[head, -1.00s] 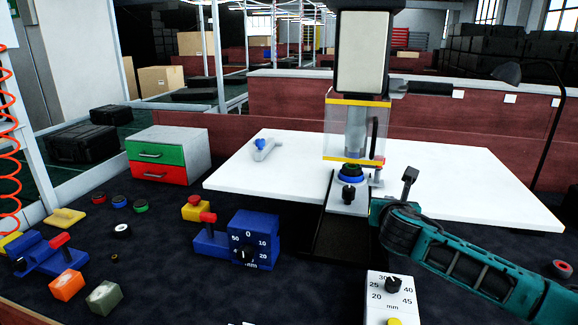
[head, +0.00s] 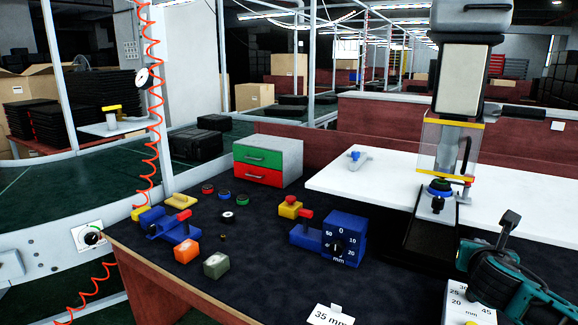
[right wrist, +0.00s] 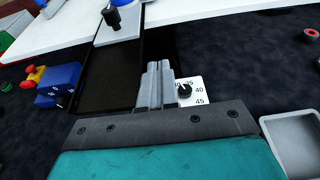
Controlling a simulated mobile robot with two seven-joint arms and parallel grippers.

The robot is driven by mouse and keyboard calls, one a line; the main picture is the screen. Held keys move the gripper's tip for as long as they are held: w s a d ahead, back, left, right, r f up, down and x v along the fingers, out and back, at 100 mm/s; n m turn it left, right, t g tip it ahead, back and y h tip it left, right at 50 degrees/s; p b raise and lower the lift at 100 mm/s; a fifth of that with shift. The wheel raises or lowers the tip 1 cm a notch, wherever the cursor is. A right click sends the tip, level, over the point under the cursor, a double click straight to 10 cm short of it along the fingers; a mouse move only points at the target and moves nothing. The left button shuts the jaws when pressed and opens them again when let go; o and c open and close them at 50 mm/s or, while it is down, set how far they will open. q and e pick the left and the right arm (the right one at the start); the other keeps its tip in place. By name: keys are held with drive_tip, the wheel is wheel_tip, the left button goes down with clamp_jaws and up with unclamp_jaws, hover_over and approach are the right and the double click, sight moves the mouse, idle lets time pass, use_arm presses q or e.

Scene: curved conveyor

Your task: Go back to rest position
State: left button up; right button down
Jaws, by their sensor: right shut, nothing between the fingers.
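My right arm (head: 515,285), teal and dark grey, comes in at the lower right of the head view. Its near end is beside the press and above the white dial box. In the right wrist view, my right gripper (right wrist: 155,68) has its grey fingers together with nothing between them. They point toward the black base of the press, beside the white dial box (right wrist: 190,90). Whether they touch anything is not clear. My left gripper is not in view.
The press (head: 440,190) stands right of centre. The dark table holds a blue dial block (head: 343,238), a green and red drawer unit (head: 268,162), an orange block (head: 187,251) and a "35 mm" card (head: 330,316). A grey tray (right wrist: 292,140) lies right in the wrist view.

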drive_tip(key=s+a+f+m+g+y, duration=0.5)
drive_tip(key=s+a+f+m, duration=0.85)
drive_tip(key=s+a, duration=0.25)
drive_tip(key=s+a+f+m+g+y, duration=0.1)
drive_tip(key=s+a+f+m+g, duration=0.1)
drive_tip(key=s+m, duration=0.6)
drive_tip(key=s+a+f+m+g+y, duration=0.1)
drive_tip(key=s+a+m+g+y, duration=0.1)
drive_tip(key=s+m, duration=0.6)
drive_tip(key=w+a+f+n+t+y, duration=0.1)
drive_tip(key=w+a+f+n+t, duration=0.1)
drive_tip(key=w+f+t, duration=0.3)
wheel_tip(320, 180, down, 4)
drive_tip(key=shift+w+a+t+y, duration=0.3)
drive_tip(key=shift+a+t, duration=0.15)
drive_tip(key=shift+t, duration=0.65)
